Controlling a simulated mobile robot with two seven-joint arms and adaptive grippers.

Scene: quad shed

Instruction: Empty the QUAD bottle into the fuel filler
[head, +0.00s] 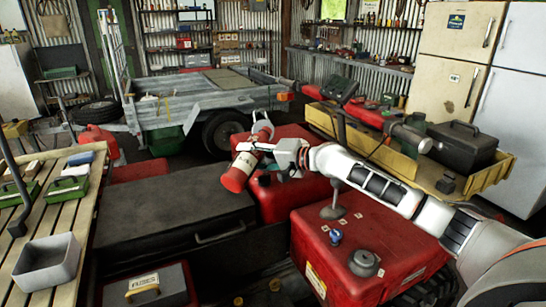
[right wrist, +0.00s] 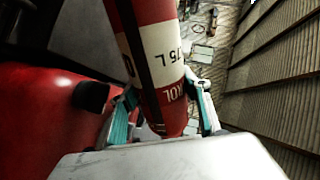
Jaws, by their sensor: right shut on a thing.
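My right gripper (head: 262,146) is shut on a red bottle (head: 234,178) with a pale band, held tilted above the red bodywork. In the right wrist view the bottle (right wrist: 155,60) sits between the gripper's two fingers (right wrist: 165,115). Its pale label shows "75 L" and part of a word ending "ROL"; I cannot read QUAD on it. A dark cap or neck (head: 264,179) on the red bodywork lies just below the gripper. It may be the dark stub (right wrist: 91,95) beside the bottle in the wrist view. I cannot tell whether it is the filler. My left gripper is not in view.
A black case (head: 170,220) lies to the left, beside a slatted bench (head: 65,235). A yellow tray (head: 490,178) and trailer (head: 190,105) are behind.

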